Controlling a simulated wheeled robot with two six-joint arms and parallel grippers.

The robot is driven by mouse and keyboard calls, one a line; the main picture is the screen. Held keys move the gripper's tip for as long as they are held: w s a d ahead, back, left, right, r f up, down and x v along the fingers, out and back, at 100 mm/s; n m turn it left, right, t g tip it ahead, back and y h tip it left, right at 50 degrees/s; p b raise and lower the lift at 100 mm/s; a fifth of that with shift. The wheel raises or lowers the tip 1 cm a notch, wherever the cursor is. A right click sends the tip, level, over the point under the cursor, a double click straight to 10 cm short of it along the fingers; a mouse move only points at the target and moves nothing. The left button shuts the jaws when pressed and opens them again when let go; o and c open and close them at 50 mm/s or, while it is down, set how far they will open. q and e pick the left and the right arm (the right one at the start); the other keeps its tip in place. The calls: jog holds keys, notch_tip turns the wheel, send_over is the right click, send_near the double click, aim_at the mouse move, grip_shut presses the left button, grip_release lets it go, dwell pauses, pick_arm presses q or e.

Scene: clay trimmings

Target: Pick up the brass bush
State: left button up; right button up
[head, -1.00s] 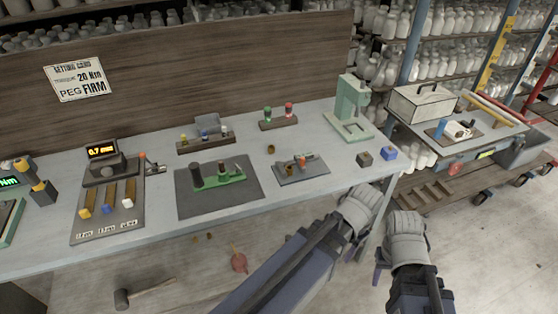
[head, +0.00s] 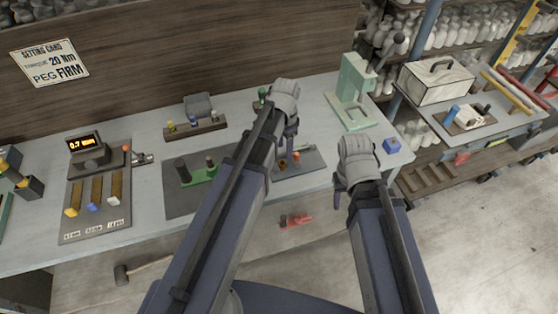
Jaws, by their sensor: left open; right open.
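I cannot make out the loose brass bush on the bench now; my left gripper and forearm cover the area where a small brass ring showed before. A small brass-brown piece (head: 282,164) shows on the small grey mat (head: 313,160), beside an orange-topped part (head: 296,156). I cannot tell whether that piece is a bush. My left gripper (head: 291,133) is open over the bench, just behind that mat. My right gripper (head: 340,194) is open at the bench's front right edge, apart from the parts. Neither gripper visibly holds anything.
A green press (head: 354,95) stands at the back right, and a blue block (head: 392,145) lies near the right end. A green fixture (head: 200,175) sits on a dark mat at left. A gauge with lit display (head: 86,143) stands further left. Bare bench shows around (head: 318,115).

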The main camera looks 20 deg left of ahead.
aim_at(282, 161)
pick_arm(q)
jog(key=shift+f+b, duration=1.2)
jog(key=shift+f, duration=0.15)
jog(key=f+b, duration=0.5)
jog(key=shift+s+a+f, duration=0.1)
jog(key=shift+a, duration=0.2)
grip_shut()
